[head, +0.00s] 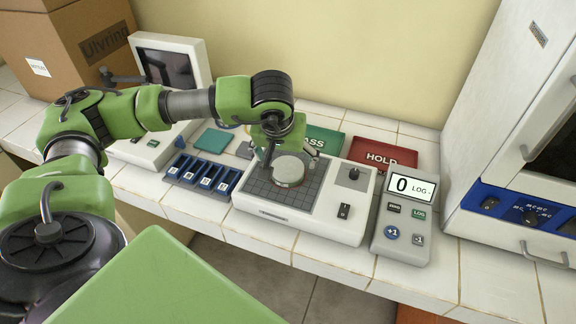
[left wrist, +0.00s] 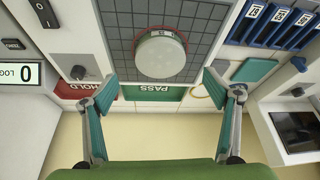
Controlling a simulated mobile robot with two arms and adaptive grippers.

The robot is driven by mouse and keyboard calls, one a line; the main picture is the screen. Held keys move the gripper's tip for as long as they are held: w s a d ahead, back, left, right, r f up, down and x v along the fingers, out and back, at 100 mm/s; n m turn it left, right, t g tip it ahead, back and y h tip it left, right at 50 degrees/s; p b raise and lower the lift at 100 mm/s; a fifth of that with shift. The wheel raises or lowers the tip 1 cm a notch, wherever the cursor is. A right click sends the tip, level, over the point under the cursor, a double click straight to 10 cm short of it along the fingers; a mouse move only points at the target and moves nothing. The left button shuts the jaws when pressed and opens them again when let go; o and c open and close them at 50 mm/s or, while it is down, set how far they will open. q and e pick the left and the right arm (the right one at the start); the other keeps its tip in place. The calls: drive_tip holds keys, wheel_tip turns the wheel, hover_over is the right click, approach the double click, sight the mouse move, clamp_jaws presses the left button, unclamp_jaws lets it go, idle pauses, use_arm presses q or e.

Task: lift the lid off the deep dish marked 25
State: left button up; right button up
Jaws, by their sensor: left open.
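A round, pale, lidded dish (head: 289,172) sits on the dark gridded stage (head: 262,191) of a white device. In the left wrist view the dish (left wrist: 160,55) shows from above, with a red ring at its base and a small label at its rim, too small to read surely. My left gripper (head: 268,157) is just beside the dish in the head view and hides part of the stage. In the left wrist view my left gripper (left wrist: 160,88) has its fingers wide apart, empty, with the dish beyond the fingertips. My right gripper is in neither view.
A blue rack (head: 203,175) with labelled slots stands left of the stage. A green PASS tray (head: 325,141) and a red HOLD tray (head: 383,154) lie behind. A counter showing 0 (head: 402,215) is at right, before a white incubator (head: 490,150).

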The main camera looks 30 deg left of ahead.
sight(287, 167)
use_arm(q)
drive_tip(key=shift+w+a+f+p, duration=0.15)
drive_tip(key=shift+w+f+p, duration=0.05)
drive_tip(key=shift+f+p, duration=0.35)
drive_tip(key=p+x, duration=0.1)
drive_tip(key=x, duration=0.2)
drive_tip(key=shift+w+f, duration=0.2)
drive_tip(key=shift+w+a+f, duration=0.1)
drive_tip(key=shift+f, duration=0.15)
drive_tip(key=c, duration=1.2)
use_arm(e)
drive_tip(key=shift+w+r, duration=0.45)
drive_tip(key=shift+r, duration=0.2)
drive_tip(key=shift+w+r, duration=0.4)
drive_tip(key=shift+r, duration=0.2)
